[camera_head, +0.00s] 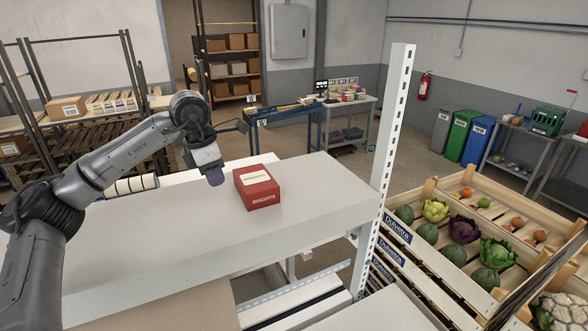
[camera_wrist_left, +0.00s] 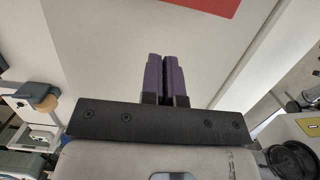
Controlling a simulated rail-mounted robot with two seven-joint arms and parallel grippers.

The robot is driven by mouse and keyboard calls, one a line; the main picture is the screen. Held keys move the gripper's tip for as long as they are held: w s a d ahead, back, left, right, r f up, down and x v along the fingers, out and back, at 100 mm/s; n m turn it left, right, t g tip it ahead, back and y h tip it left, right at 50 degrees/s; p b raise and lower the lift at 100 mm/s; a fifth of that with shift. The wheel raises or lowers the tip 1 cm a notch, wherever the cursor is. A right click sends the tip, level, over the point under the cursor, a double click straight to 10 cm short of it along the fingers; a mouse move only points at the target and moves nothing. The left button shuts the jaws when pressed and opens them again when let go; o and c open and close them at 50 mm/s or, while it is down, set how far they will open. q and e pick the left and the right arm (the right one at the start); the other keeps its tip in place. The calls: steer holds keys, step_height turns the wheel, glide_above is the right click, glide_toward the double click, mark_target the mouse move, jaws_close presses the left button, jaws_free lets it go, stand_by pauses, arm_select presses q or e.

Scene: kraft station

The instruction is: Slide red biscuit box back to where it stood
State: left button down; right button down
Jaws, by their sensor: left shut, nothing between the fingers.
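The red biscuit box (camera_head: 258,188) stands on the white shelf (camera_head: 310,220), near its right part, with a pale label on top and "BISCUITS" on its front side. My left gripper (camera_head: 216,178) is just left of the box, a small gap apart from it, pointing down with its purple fingers together and nothing between them. In the left wrist view the shut fingers (camera_wrist_left: 165,75) show in the middle, and part of the red box (camera_wrist_left: 205,4) shows at the top edge. My right gripper is not in view.
A white perforated post (camera_head: 385,150) rises at the shelf's right end. Beyond it are wooden crates (camera_head: 480,235) of vegetables. A white roll-like object (camera_head: 130,185) lies at the left, near my arm. The shelf is bare in front of and right of the box.

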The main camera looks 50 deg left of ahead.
mark_target(262, 176)
arm_select(q)
steer(key=shift+w+r+p, duration=0.15)
steer(key=shift+w+p, duration=0.15)
steer(key=shift+p, duration=0.05)
steer(key=shift+w+d+p, duration=0.1)
steer(key=shift+w+p, duration=0.3)
steer(key=shift+w, duration=0.25)
steer(key=w+p, duration=0.1)
steer(key=w, duration=0.2)
steer(key=w+d+p, duration=0.1)
steer(key=w, duration=0.2)
steer(key=w+d+p, duration=0.1)
steer(key=w, duration=0.2)
steer(key=shift+w, duration=0.15)
steer(key=shift+p, duration=0.55)
steer(key=shift+f, duration=0.4)
steer(key=shift+f+b, duration=0.45)
steer(key=shift+f, duration=0.05)
steer(key=shift+a+f, duration=0.1)
